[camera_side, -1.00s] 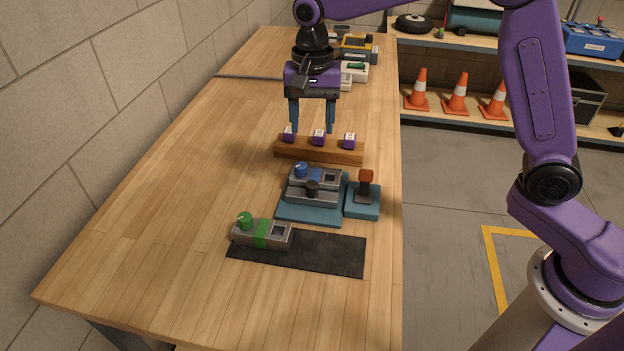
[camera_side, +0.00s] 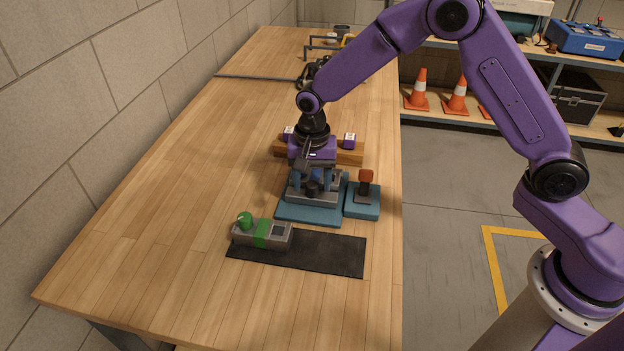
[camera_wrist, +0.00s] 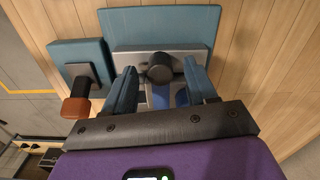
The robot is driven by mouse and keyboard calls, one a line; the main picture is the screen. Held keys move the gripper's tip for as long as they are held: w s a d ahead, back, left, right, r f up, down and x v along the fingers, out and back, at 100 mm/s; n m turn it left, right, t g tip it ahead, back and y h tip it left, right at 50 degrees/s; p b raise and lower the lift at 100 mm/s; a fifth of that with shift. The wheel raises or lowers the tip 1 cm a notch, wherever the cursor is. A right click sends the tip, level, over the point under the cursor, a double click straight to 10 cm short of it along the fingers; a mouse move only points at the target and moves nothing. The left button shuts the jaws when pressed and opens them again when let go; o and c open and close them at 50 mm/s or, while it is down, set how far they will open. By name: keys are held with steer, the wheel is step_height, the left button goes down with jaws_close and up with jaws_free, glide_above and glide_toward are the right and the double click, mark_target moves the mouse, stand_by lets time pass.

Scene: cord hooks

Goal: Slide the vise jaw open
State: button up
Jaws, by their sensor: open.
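The vise has a flat teal base (camera_side: 297,213) with grey jaws on it; the base also shows in the wrist view (camera_wrist: 160,20). A black knob (camera_wrist: 160,68) stands on the grey front jaw (camera_wrist: 128,58). A grey device with a blue band (camera_wrist: 160,96) sits in the vise behind the knob. My gripper (camera_side: 313,190) is low over the vise, its fingers pointing down. In the wrist view my open gripper (camera_wrist: 160,75) has one finger on each side of the knob, with visible gaps. The side view partly hides the jaws behind the fingers.
A teal block with an orange-topped lever (camera_side: 366,178) stands right of the vise. A wooden rail with purple clips (camera_side: 349,141) is behind it. In front lie a grey device with a green knob (camera_side: 262,234) and a black mat (camera_side: 325,252). The table's left is clear.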

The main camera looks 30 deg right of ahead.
steer(key=shift+f, duration=0.1)
jaws_close()
steer(key=shift+s+a, duration=1.25)
steer(key=shift+a, duration=0.05)
jaws_free()
